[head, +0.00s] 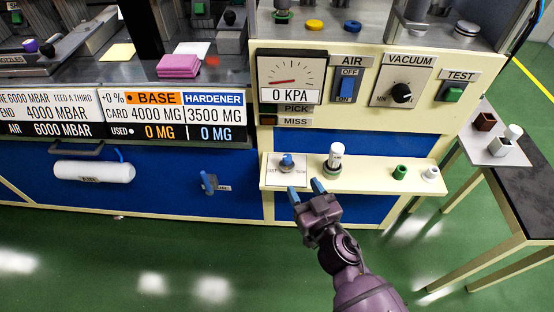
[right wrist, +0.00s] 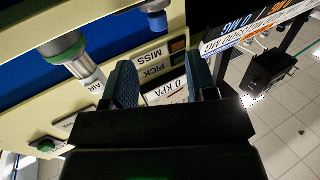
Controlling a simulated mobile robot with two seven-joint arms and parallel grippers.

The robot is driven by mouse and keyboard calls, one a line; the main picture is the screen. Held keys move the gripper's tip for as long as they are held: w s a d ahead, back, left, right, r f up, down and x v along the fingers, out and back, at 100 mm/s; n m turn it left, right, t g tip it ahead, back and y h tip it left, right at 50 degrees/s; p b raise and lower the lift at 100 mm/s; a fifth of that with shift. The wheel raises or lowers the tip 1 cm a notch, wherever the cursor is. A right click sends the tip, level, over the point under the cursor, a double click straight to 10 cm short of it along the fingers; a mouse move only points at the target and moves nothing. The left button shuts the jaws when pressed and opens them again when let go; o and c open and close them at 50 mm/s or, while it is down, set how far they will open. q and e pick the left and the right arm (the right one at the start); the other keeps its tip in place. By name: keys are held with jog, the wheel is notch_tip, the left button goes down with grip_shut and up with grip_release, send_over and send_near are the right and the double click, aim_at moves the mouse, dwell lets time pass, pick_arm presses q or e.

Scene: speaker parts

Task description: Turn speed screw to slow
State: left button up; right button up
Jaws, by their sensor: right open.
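A small blue knob (head: 287,161), which looks like the speed screw, sits on a pale labelled plate (head: 272,173) at the left end of the cream shelf. The print on the plate is too small to read. The knob also shows at the top of the right wrist view (right wrist: 157,19). My right gripper (head: 306,191) is open and empty, its blue fingertips just in front of the shelf, below and slightly right of the knob, apart from it. In the right wrist view its fingers (right wrist: 160,82) stand apart with nothing between them. My left gripper is not in view.
A white-capped cylinder in a green-ringed holder (head: 334,162) stands right of the knob, close to my right gripper. A green cup (head: 399,172) and a white piece (head: 431,174) stand further right. Above are the pressure gauge (head: 291,80) reading 0 KPA and the AIR switch (head: 347,86).

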aim_at(289, 162)
jog(key=b+x, duration=0.1)
jog(key=x, duration=0.8)
jog(key=shift+w+f, duration=0.1)
jog(key=shift+w, duration=0.1)
jog(key=shift+w+a, duration=0.2)
jog(key=shift+w, duration=0.2)
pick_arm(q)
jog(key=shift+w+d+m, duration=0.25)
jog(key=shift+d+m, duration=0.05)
pick_arm(e)
jog(key=shift+w, duration=0.1)
jog(key=c, duration=0.9)
jog(key=shift+a+f+m+h+b, duration=0.1)
jog(key=shift+a+m+h+b, duration=0.1)
jog(key=shift+m+h+b, duration=0.35)
jog(key=shift+d+t+h+b, duration=0.1)
jog(key=shift+t+h+b, duration=0.3)
jog(key=shift+h, duration=0.05)
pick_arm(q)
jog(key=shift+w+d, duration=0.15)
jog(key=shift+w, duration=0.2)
pick_arm(e)
jog(key=shift+r+m, duration=0.25)
